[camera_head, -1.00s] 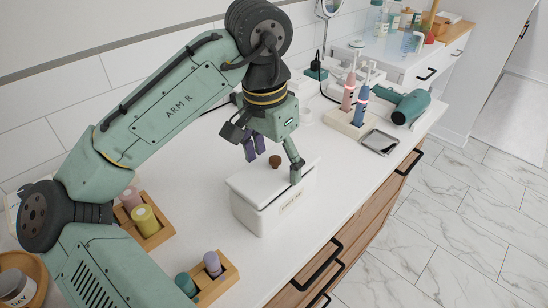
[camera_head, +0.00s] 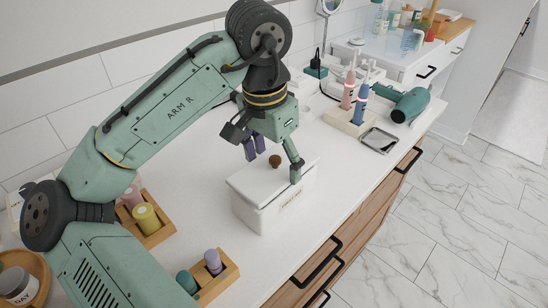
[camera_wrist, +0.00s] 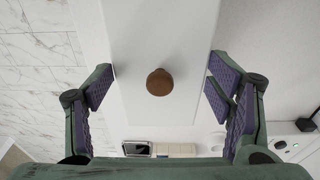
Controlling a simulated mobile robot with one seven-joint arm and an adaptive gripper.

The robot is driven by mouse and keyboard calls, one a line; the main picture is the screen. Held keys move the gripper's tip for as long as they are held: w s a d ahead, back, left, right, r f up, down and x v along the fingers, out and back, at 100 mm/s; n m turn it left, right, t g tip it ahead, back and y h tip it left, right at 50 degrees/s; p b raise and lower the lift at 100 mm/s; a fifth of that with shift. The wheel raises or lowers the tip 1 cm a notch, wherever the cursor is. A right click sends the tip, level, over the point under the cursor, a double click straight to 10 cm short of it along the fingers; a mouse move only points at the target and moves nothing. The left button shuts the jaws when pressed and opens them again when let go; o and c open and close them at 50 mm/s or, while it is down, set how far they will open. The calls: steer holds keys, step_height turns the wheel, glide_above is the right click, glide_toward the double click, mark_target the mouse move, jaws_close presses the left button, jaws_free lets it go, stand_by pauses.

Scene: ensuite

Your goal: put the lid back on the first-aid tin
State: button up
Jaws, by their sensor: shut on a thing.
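The first-aid tin (camera_head: 262,217) is a white box with a small label on its front, standing on the white counter. Its white lid (camera_head: 250,184) has a brown round knob (camera_head: 276,160) and lies level over the tin's top. From here I cannot tell whether it is fully seated. My gripper (camera_head: 275,163) points down over the lid, its fingers at the two long sides. In the wrist view, the lid (camera_wrist: 160,30) lies between the purple finger pads, with the knob (camera_wrist: 159,82) near the middle. The inside of the tin is hidden.
Wooden holders with coloured rolls (camera_head: 146,218) and (camera_head: 212,262) stand on the counter at lower left. A toothbrush stand (camera_head: 347,124), a metal tray (camera_head: 379,141) and a teal hair dryer (camera_head: 410,104) are beyond the tin. The counter's front edge and drawer handles lie close on the right.

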steer(key=shift+f, duration=0.55)
stand_by(0.9)
steer(key=o, duration=1.2)
steer(key=shift+r+p, duration=0.1)
steer(key=shift+p, duration=0.3)
steer(key=shift+r+p, duration=1.95)
steer(key=shift+r, duration=1.5)
jaws_close()
